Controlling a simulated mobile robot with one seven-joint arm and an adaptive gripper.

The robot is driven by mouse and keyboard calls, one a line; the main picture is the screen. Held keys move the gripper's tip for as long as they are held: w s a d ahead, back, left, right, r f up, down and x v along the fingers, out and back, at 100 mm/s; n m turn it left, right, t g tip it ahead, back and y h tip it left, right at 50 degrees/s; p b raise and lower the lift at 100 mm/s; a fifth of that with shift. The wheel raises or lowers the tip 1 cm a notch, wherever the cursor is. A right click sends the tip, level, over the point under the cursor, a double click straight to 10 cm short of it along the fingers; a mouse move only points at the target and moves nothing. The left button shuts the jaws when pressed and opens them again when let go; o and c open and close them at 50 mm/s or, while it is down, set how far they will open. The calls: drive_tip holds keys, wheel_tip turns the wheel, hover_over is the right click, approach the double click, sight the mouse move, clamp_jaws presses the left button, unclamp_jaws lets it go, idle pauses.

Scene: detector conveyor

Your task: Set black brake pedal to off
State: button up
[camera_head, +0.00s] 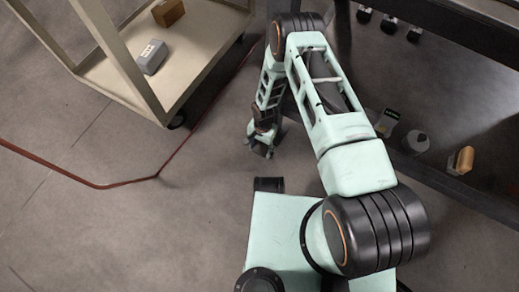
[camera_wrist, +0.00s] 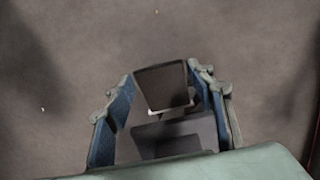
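A dark pedal plate (camera_wrist: 162,87), which I take for the black brake pedal, shows in the wrist view. It stands tilted above a dark boxy base (camera_wrist: 175,137). My gripper (camera_wrist: 160,84) is open, with one blue-and-grey finger on each side of the pedal. The fingertips appear close to the plate's side edges; I cannot tell if they touch it. In the head view my gripper (camera_head: 262,143) points down near the floor at the picture's middle. The pedal is not clearly distinguishable there.
A beige shelf cart (camera_head: 105,75) stands at upper left, holding a grey box (camera_head: 152,57) and a brown box (camera_head: 168,12). A dark rack (camera_head: 455,183) with several small items is at right. A red cable (camera_head: 75,178) crosses the floor. Floor left of my gripper is mostly clear.

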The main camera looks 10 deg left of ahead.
sight(261, 150)
drive_tip(key=shift+o, duration=0.9)
drive_tip(key=shift+s+f, duration=0.1)
drive_tip(key=shift+w+d+r, duration=0.1)
drive_tip(key=shift+w+r, duration=0.1)
drive_tip(key=shift+r, duration=1.7)
drive_tip(key=shift+w+d+r, duration=0.1)
drive_tip(key=shift+w+r, duration=0.05)
drive_tip(key=shift+r, duration=1.7)
drive_tip(key=shift+a+r, duration=0.1)
